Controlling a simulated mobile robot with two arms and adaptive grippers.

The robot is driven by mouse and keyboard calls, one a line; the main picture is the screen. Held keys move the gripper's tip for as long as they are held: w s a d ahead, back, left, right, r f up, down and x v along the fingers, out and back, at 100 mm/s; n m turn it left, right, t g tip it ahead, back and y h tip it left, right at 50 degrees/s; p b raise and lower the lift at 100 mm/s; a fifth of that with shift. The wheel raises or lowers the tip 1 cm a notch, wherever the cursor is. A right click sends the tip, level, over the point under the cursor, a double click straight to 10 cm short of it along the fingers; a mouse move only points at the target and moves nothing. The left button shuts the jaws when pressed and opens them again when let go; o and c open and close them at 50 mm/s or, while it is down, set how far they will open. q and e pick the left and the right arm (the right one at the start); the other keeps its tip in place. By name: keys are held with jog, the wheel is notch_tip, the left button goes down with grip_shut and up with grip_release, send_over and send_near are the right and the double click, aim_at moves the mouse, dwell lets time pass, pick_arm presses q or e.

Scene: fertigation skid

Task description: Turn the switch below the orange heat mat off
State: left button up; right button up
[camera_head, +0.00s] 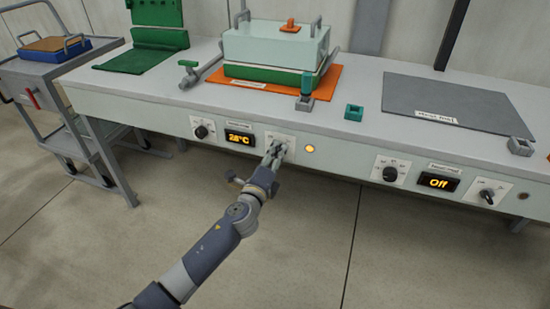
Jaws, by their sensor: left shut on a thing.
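The orange heat mat (325,86) lies on the bench and carries a green-and-pale box. On the bench front below it are a dial (201,132), a lit temperature display (239,138), a white switch plate (290,141) and a glowing yellow lamp (309,149). My left gripper (276,150) is at the switch plate, its fingers shut on the switch. The fingers hide the switch knob, so its position cannot be told. My right gripper is out of view.
A trolley (60,75) stands at left. The floor in front is clear.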

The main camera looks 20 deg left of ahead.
pick_arm(q)
jog(key=shift+n, duration=3.7)
jog(key=n, duration=0.2)
jog(key=shift+n+p, duration=0.3)
jog(key=shift+p, duration=0.1)
jog(key=shift+n+p, duration=0.5)
jog(key=shift+n, duration=1.1)
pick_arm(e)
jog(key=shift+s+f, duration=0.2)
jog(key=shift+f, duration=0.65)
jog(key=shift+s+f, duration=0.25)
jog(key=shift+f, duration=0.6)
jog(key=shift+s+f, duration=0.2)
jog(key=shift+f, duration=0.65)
